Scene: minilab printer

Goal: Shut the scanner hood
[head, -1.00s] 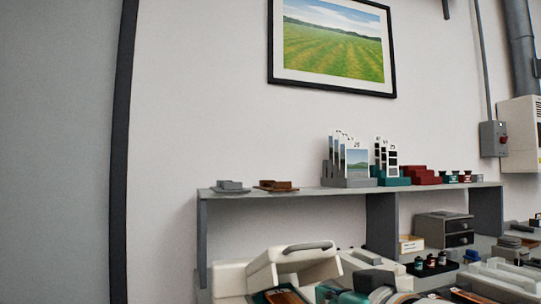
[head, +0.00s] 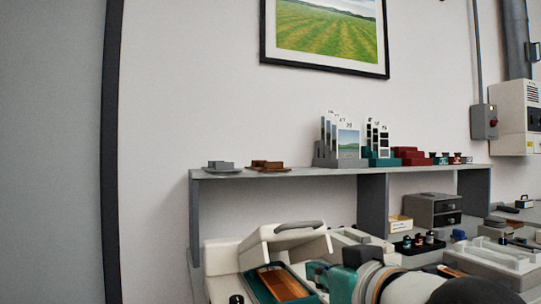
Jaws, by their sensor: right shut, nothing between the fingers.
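The scanner hood (head: 262,254) is a cream lid with a dark grey handle (head: 299,226). In the head view it stands raised and tilted over the scanner, low in the middle. Under it the scanner bed (head: 252,286) is teal and holds an orange-brown flat piece (head: 285,283). My right gripper (head: 318,272) is shut and empty, just right of the bed and below the hood's right side. I cannot tell whether it touches anything. My left gripper is not in view.
A grey shelf (head: 290,172) spans the back, carrying card racks (head: 345,145) and small trays. To the right are a grey drawer unit (head: 433,209), a dark tray of small bottles (head: 420,243) and a pale tray (head: 497,256).

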